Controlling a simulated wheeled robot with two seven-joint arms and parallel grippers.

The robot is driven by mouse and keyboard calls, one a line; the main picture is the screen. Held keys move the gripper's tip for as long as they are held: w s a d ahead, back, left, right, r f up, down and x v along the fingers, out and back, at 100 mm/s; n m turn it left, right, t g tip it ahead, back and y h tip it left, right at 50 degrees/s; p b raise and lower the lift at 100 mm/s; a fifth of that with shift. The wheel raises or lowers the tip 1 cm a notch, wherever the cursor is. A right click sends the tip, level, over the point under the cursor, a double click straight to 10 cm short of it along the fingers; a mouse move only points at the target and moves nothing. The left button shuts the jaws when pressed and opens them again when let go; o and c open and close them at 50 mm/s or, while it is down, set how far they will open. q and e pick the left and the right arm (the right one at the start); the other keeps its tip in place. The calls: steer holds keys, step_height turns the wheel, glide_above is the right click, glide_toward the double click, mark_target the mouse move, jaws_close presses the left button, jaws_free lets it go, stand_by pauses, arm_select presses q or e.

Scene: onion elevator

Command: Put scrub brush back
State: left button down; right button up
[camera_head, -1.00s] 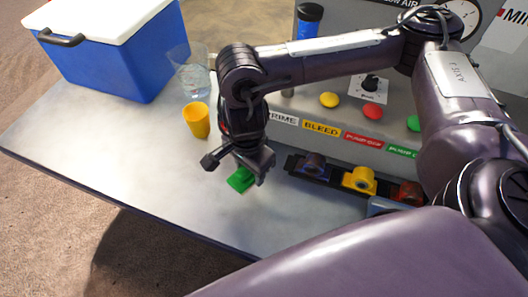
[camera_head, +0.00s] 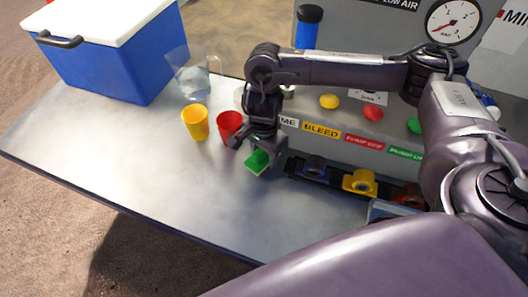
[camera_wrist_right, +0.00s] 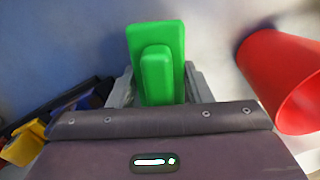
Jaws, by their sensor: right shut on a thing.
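The green scrub brush (camera_head: 257,161) is at my right gripper (camera_head: 262,149), over the grey table near the rack. In the right wrist view the brush (camera_wrist_right: 157,40) shows a green block with a raised handle, and the handle sits between the fingers of my right gripper (camera_wrist_right: 160,88). The gripper is shut on the brush. Whether the brush touches the table is hard to tell. My left gripper is in neither view.
A red cup (camera_head: 228,124) stands just left of the gripper, with a yellow cup (camera_head: 196,122) and a clear pitcher (camera_head: 190,75) beyond. A dark rack (camera_head: 310,170) with a yellow piece (camera_head: 359,181) lies to the right. The table's front left is clear.

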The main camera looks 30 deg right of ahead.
steer(key=shift+f, duration=0.2)
steer(key=o, duration=1)
steer(key=shift+c, duration=0.2)
steer(key=shift+r, duration=0.1)
steer(key=shift+r, duration=0.25)
step_height(320, 180, up, 12)
steer(key=shift+f+p, duration=0.15)
steer(key=shift+p, duration=1.1)
